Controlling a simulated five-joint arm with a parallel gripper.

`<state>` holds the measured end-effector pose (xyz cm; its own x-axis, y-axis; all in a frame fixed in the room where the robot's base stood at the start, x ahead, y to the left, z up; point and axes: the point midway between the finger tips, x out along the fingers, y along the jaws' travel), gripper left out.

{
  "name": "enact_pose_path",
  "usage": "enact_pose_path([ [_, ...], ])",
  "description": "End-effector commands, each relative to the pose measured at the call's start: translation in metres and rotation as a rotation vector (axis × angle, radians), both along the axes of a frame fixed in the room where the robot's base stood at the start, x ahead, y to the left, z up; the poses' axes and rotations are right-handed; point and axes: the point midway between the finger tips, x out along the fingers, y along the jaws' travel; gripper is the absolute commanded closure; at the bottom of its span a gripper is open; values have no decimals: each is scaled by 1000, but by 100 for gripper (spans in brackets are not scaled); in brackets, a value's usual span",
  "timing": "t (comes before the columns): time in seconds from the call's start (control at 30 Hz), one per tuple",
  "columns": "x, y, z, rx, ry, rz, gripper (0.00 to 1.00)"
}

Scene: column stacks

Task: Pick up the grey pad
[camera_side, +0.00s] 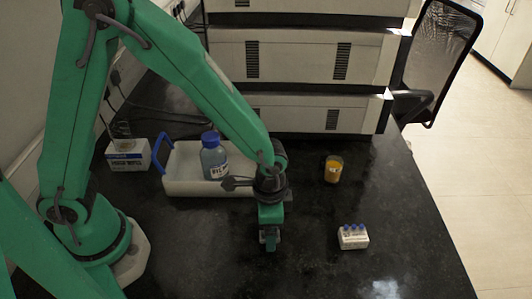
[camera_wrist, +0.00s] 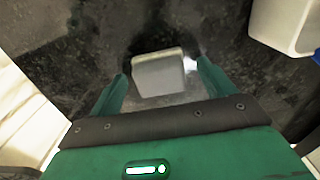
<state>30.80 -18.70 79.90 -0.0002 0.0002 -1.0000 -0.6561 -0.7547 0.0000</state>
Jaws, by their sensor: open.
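The grey pad (camera_wrist: 158,75) shows in the wrist view as a small pale grey block with rounded corners on the dark bench. It lies between the green fingers of my gripper (camera_wrist: 162,76), with gaps at both sides. In the side view my gripper (camera_side: 269,240) points down, low over the bench in front of the white tray. The gripper is open and holds nothing. In the side view I cannot make out the pad; the gripper seems to hide it.
A white tray (camera_side: 179,187) with a blue handle holds a blue-capped bottle (camera_side: 214,160). A white box (camera_side: 128,155) stands left of it. An orange jar (camera_side: 333,169) and a blue-capped vial rack (camera_side: 353,238) stand to the right. Stacked instruments (camera_side: 300,60) fill the back.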

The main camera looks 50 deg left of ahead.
Motion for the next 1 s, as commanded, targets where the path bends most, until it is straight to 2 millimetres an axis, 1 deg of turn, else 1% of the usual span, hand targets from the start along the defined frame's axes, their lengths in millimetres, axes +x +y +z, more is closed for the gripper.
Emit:
enact_pose_path([
  [0.13,0,0,-6,0,0,0,18],
  [0.6,0,0,-6,0,0,0,18],
  [0.63,0,0,-6,0,0,0,20],
  [0.77,0,0,-6,-1,-1,0,46],
  [0.8,0,0,-6,-1,-1,0,54],
  [0.87,0,0,-6,0,0,0,65],
  [0.9,0,0,-6,0,0,0,67],
  [1.0,0,0,-6,-1,-1,0,67],
])
